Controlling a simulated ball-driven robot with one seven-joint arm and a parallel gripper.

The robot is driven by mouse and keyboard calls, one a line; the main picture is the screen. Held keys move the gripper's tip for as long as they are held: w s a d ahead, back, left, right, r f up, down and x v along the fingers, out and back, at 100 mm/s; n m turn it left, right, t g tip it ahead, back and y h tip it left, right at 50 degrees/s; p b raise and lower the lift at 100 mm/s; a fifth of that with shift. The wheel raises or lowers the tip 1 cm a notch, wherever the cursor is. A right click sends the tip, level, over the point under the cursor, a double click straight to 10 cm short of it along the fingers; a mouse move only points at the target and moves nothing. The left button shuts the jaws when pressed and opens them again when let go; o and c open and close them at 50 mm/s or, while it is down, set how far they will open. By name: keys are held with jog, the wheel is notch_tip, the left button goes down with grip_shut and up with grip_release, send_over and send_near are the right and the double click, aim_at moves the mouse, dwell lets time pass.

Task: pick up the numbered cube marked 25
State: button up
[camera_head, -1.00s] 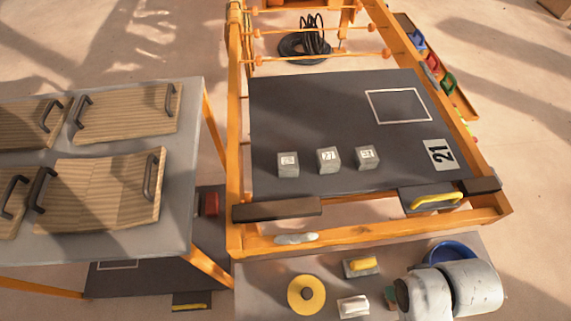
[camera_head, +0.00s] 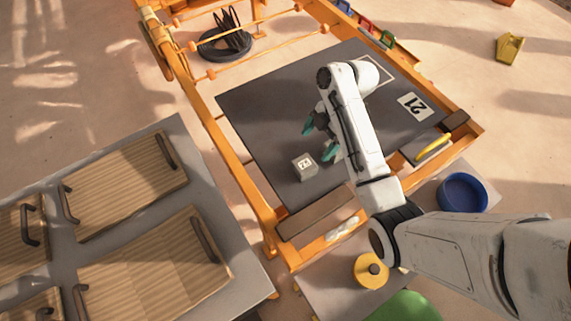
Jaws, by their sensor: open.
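A grey numbered cube (camera_head: 304,167) sits on the dark press board (camera_head: 270,115). Its white label is too small to read for certain. My gripper (camera_head: 321,139) reaches over the board just above and right of this cube in the picture. Its green-tipped fingers are apart, and I see nothing held between them. Part of a grey block (camera_head: 340,145) shows beside the right finger, mostly hidden by my arm. Any other cube is hidden behind my arm.
Orange frame rails (camera_head: 225,145) border the board. A table with wooden panels (camera_head: 130,190) stands at left. A blue bowl (camera_head: 462,193) is at right.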

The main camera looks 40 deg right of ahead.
aim_at(306, 163)
jog(key=x, duration=0.5)
jog(key=shift+a, duration=0.15)
jog(key=shift+s+a+p+x, duration=0.1)
jog(key=shift+s+p+x, duration=0.05)
jog(key=shift+x, duration=1.2)
jog(key=shift+s+a+p+x, duration=0.15)
jog(key=shift+s+x, duration=0.05)
jog(key=shift+x, duration=1.15)
jog(key=shift+r, duration=0.1)
jog(key=c, duration=1.4)
